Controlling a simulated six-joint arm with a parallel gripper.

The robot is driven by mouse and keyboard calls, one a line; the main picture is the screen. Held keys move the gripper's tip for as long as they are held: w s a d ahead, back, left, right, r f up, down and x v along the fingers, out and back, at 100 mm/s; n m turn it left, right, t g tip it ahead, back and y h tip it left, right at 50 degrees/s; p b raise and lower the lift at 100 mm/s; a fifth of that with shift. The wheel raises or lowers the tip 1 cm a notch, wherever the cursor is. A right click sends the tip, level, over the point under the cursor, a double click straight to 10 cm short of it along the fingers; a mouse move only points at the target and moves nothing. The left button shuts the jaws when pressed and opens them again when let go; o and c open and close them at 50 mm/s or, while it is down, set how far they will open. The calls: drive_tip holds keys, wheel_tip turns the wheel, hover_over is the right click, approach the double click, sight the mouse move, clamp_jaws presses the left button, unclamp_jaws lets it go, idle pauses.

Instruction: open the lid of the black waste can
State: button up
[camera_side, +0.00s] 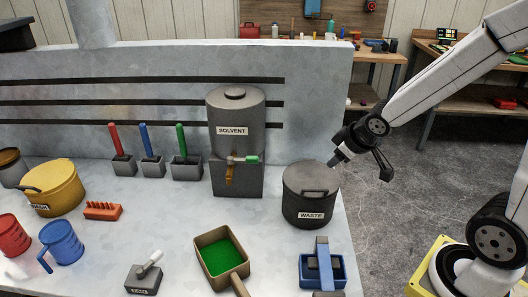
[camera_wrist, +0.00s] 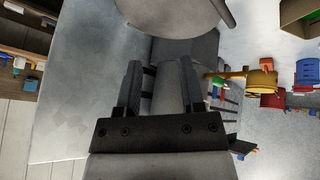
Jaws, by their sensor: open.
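The black waste can (camera_side: 309,205) stands at the right end of the grey bench, marked WASTE. Its round lid (camera_side: 298,180) is shut, with a bar handle (camera_side: 314,193) near the front. My gripper (camera_side: 337,163) is above and just beyond the lid's upper right edge in the side view, apparently apart from it. In the wrist view my gripper (camera_wrist: 162,68) has its two fingers spread with nothing held between them. A grey round top, likely the lid (camera_wrist: 170,14), shows at the top edge there, ahead of the fingertips.
The solvent tank (camera_side: 236,114) with its green-handled tap stands left of the can.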

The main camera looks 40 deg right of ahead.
sight(325, 191)
drive_tip(key=w+d+n+t, duration=0.2)
drive_tip(key=w+d, duration=0.1)
drive_tip(key=s+a+r+n+t+y, duration=0.15)
drive_tip(key=s+n+t+y, duration=0.4)
drive_tip(key=y, duration=0.85)
wheel_tip(325, 191, down, 10)
drive_tip(key=s+a+n+g, duration=0.1)
drive_tip(key=s, duration=0.1)
drive_tip(key=shift+f+n, duration=0.2)
drive_tip(key=shift+n, duration=0.15)
drive_tip(key=shift+w+a+y, duration=0.15)
drive_tip(key=shift+w+y, duration=0.05)
drive_tip(key=shift+y, duration=0.1)
drive_tip(key=shift+x, duration=3.7)
drive_tip(key=shift+c, duration=0.2)
